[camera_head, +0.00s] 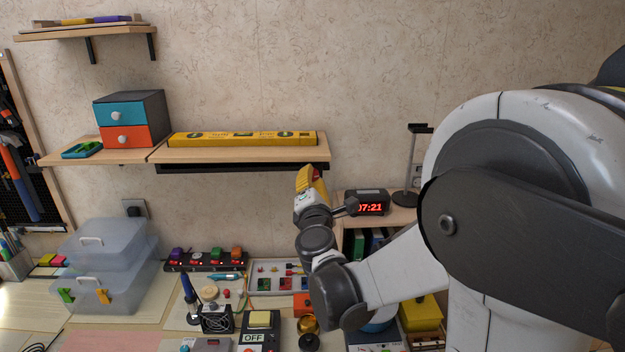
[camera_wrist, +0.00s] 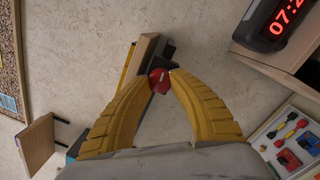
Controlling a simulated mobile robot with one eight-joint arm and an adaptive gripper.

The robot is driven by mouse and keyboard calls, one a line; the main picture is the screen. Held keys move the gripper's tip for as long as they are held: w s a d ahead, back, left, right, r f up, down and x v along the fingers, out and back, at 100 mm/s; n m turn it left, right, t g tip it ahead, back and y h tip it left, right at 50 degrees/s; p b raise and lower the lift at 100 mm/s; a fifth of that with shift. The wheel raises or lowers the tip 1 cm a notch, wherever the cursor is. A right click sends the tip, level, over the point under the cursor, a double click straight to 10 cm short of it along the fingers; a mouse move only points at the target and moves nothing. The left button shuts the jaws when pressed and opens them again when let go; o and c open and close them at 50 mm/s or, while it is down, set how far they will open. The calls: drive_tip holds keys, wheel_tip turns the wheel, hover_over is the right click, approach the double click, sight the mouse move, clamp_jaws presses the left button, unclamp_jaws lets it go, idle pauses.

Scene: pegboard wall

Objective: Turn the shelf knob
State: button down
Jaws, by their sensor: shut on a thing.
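The shelf knob (camera_wrist: 159,81) is small, round and red with a pale mark, at the right end of the wooden shelf (camera_head: 240,154). In the wrist view the shelf's end (camera_wrist: 142,58) shows just behind the knob. My gripper (camera_head: 314,173) is at the shelf's right end, just below its top. In the wrist view the two yellow fingers of my gripper (camera_wrist: 161,76) close on the knob from both sides. In the head view the knob is mostly hidden by the fingers.
A yellow spirit level (camera_head: 243,139) lies on the shelf. A digital clock (camera_head: 368,203) stands close to the right of my gripper on a lower cabinet, beside a black stand (camera_head: 411,170). The workbench below is crowded with a power strip (camera_head: 206,260), trays and tools.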

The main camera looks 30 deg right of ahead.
drive_tip(key=shift+n, duration=0.5)
drive_tip(key=c, duration=1.1)
unclamp_jaws()
drive_tip(key=v, duration=1.2)
